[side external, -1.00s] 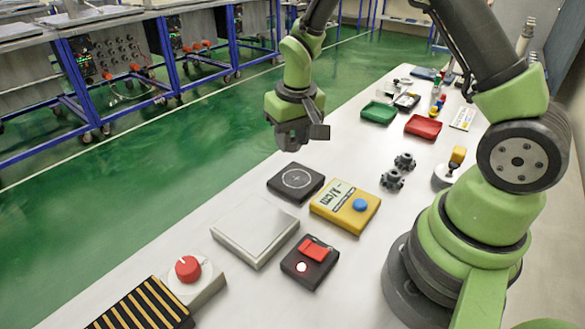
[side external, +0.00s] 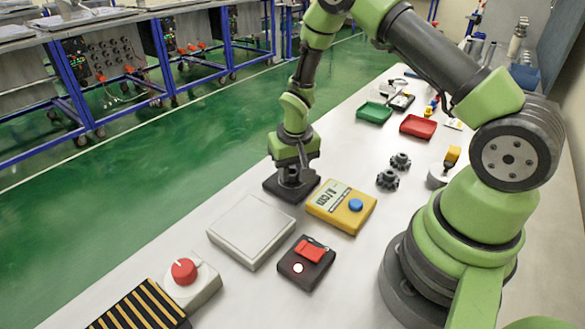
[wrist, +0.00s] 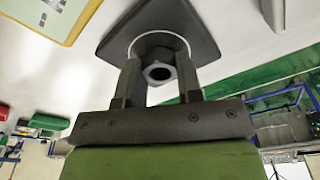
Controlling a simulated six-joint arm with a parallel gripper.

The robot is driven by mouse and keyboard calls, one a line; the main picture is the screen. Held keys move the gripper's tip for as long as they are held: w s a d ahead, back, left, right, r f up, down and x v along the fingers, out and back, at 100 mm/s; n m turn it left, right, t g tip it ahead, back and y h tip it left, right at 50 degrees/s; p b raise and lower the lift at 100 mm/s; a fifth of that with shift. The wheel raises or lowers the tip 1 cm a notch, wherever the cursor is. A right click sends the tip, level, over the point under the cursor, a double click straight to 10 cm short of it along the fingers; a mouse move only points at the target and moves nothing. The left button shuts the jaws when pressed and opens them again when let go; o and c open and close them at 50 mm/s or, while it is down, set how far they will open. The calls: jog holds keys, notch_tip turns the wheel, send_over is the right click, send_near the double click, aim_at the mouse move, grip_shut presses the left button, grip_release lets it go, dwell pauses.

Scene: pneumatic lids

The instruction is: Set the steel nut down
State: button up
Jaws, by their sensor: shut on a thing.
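My gripper (side external: 291,178) is low over the dark square pad (side external: 272,188) in the side view. In the wrist view my gripper (wrist: 159,85) is shut on the steel nut (wrist: 158,71), a grey ring with a dark hole between the two fingers. The nut is over the white circle marked on the dark pad (wrist: 200,31). I cannot tell whether the nut touches the pad. In the side view the fingers hide the nut.
A yellow box with a blue button (side external: 340,207) stands close to the pad's right. A pale flat plate (side external: 251,231) and a dark box with a red switch (side external: 306,262) are nearer the camera. Two dark knobbed parts (side external: 388,179) lie further right.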

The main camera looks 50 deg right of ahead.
jog(key=shift+f, duration=0.2)
jog(key=o, duration=0.9)
jog(key=shift+o, duration=0.2)
jog(key=shift+r, duration=0.15)
notch_tip(320, 180, up, 12)
jog(key=s, duration=0.1)
notch_tip(320, 180, up, 12)
jog(key=f+t, duration=0.1)
jog(key=t, duration=0.2)
send_over(295, 176)
jog(key=s+a, duration=0.4)
jog(key=s, duration=0.2)
jog(key=s+a+r+n+t+y, duration=0.1)
jog(key=s+a+r, duration=0.1)
jog(key=s, duration=0.3)
jog(key=s+a+r+n+t+y, duration=0.1)
jog(key=s+a+r+t, duration=0.1)
jog(key=s+r, duration=0.2)
jog(key=shift+s+a+y, duration=0.2)
jog(key=shift+s+y, duration=0.1)
jog(key=shift+s, duration=0.95)
